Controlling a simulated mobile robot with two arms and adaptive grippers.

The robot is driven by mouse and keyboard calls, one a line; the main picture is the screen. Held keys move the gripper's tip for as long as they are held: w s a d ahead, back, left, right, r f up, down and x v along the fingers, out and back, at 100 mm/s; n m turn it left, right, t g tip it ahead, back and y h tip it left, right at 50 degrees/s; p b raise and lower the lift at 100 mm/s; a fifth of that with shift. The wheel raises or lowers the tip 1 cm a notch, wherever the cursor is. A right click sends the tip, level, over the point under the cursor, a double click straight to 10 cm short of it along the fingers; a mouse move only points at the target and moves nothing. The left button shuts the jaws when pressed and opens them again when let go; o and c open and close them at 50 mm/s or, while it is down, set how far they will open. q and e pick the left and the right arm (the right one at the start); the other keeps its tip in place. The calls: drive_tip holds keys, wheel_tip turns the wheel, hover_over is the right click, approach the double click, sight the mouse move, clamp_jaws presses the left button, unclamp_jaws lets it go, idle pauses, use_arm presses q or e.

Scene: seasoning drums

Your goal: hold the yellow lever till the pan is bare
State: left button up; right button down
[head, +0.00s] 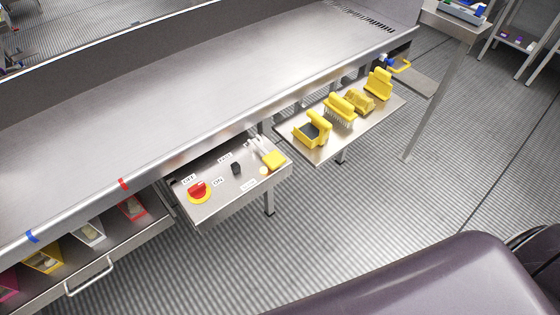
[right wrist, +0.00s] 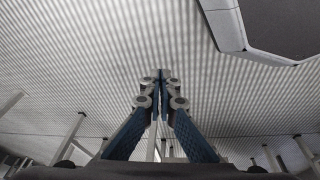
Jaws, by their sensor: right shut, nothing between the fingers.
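A control panel (head: 228,190) sticks out below the long steel counter. At its right end is a yellow block-like piece (head: 273,160) next to pale metal stalks; it may be the lever. No separate pan is clear; the long steel surface (head: 200,95) looks bare. My right gripper (right wrist: 161,78) shows in the right wrist view, shut and empty, over ribbed floor, with no lever near it. My left gripper is not in view.
The panel carries a red knob (head: 198,190) with OFF and ON labels and a black knob (head: 236,168). A steel shelf (head: 315,150) holds yellow brushes and scoops. Coloured bins (head: 88,233) stand lower left. The ribbed floor (head: 350,205) in front is open.

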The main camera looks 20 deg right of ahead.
drive_tip(key=w+d+r+t+b, duration=0.2)
drive_tip(key=w+r+t, duration=0.1)
drive_tip(key=w+r, duration=0.8)
drive_tip(key=w+d+r+t+b, duration=0.25)
drive_tip(key=w+r, duration=0.55)
drive_tip(key=w, duration=0.5)
drive_tip(key=w+a+r+t+y+b, duration=0.1)
drive_tip(key=a+r, duration=0.2)
drive_tip(key=r, duration=0.6)
drive_tip(key=w+a+r+n+t+y+b, duration=0.1)
drive_tip(key=a+r, duration=0.3)
drive_tip(key=r, duration=0.6)
drive_tip(key=w+a+r+n+t+y, duration=0.1)
drive_tip(key=w+a+r+t+y, duration=0.2)
drive_tip(key=r, duration=0.7)
drive_tip(key=shift+a+b, duration=0.3)
drive_tip(key=shift+b, duration=0.1)
drive_tip(key=shift+t, duration=0.25)
drive_tip(key=p, duration=0.1)
hover_over(280, 160)
drive_tip(key=s, duration=0.2)
wheel_tip(280, 160, down, 2)
drive_tip(key=f, duration=0.2)
drive_tip(key=shift+w+a+f, duration=0.3)
drive_tip(key=shift+w+a, duration=0.05)
drive_tip(key=shift+w, duration=0.05)
drive_tip(key=shift+s+f, duration=0.1)
drive_tip(key=shift+f, duration=0.8)
